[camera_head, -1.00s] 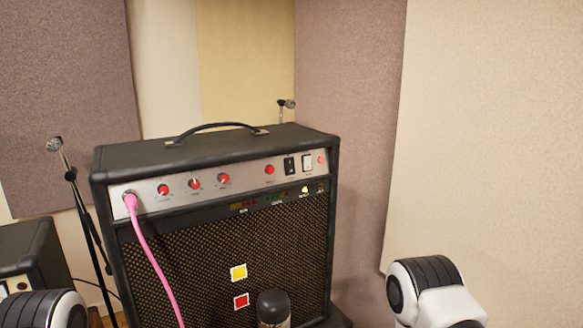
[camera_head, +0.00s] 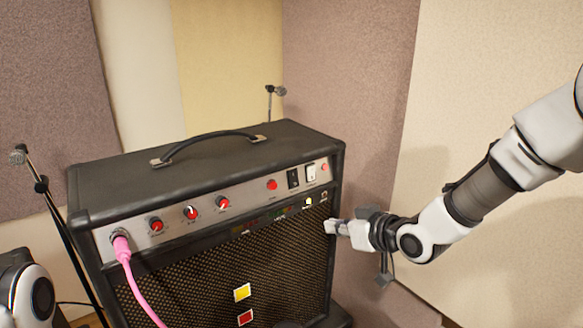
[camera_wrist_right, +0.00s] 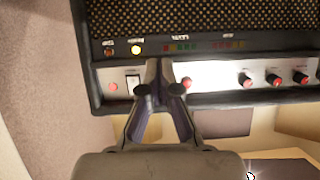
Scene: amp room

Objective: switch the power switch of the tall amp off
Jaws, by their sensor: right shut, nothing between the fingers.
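The tall amp (camera_head: 200,168) is black, with a silver control strip and dark grille. Near the strip's right end are a black rocker switch (camera_head: 293,179) and a white rocker switch (camera_head: 311,173). Their labels are too small to read. A small yellow lamp (camera_head: 309,203) below them is lit. My right gripper (camera_head: 327,226) is shut and empty, in front of the amp's right edge, lower than the switches. In the right wrist view the strip appears inverted; the closed fingertips (camera_wrist_right: 161,64) overlap it beside the white switch (camera_wrist_right: 133,83) and hide the black one. My left gripper is out of view.
A pink cable (camera_head: 131,272) hangs from the strip's left end. Red knobs (camera_head: 191,213) line the strip. Microphone stands are at left (camera_head: 42,187) and behind the amp (camera_head: 270,101). Padded walls (camera_head: 345,100) close off the back and right.

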